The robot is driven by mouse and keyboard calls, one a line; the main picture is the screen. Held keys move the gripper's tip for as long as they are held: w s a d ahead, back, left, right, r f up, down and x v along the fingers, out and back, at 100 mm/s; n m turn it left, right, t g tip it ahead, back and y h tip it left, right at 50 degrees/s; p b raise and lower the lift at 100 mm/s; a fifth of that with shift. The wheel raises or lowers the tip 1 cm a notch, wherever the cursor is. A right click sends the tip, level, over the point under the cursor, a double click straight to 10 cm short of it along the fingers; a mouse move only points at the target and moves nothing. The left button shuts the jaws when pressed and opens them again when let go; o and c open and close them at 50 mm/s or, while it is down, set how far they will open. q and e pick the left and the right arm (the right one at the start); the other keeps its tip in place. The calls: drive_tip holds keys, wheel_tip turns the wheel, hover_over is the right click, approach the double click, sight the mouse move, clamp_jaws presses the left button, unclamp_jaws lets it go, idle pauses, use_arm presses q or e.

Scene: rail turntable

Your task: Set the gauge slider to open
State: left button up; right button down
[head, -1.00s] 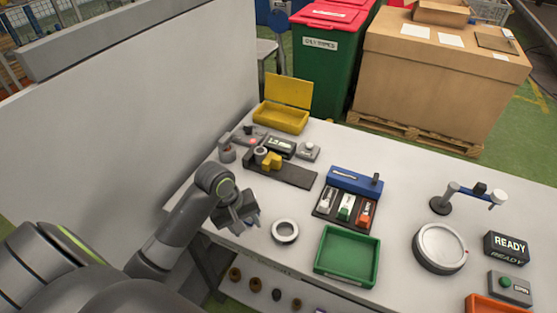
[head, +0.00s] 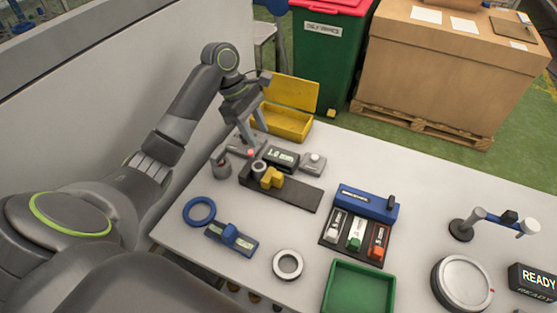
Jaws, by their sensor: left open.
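The gauge has a dark rail (head: 296,193) lying on the table, with a yellow slider block (head: 273,179) near the rail's left end. A ring-shaped part shows beside the block. A small display (head: 281,158) reading about 1.0 mm stands behind the rail. My left gripper (head: 255,132) is open, pointing down above the table behind the rail's left end, close to the yellow bin. It is apart from the yellow block, and nothing shows between its fingers. My right gripper is not in view.
The open yellow bin (head: 284,124) is beside the gripper. A grey button box (head: 313,163) stands right of the display. A blue ring (head: 199,211), blue block (head: 231,240), pale ring (head: 288,264), blue rack (head: 366,202) and green tray (head: 333,295) lie nearer the front.

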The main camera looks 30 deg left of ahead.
use_arm(q)
approach(279, 175)
drive_tip(key=shift+s+d+f, duration=0.2)
drive_tip(key=shift+d+f, duration=0.15)
drive_tip(key=shift+f, duration=0.05)
drive_tip(key=x, duration=0.9)
drive_tip(key=shift+w+a+f+p, duration=0.1)
drive_tip(key=shift+p, duration=0.25)
drive_tip(key=shift+f, duration=0.5)
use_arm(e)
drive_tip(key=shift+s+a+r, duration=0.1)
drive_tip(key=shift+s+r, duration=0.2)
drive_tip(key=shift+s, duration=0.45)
use_arm(q)
clamp_jaws()
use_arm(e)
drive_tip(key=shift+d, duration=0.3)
use_arm(q)
drive_tip(key=shift+w, duration=0.1)
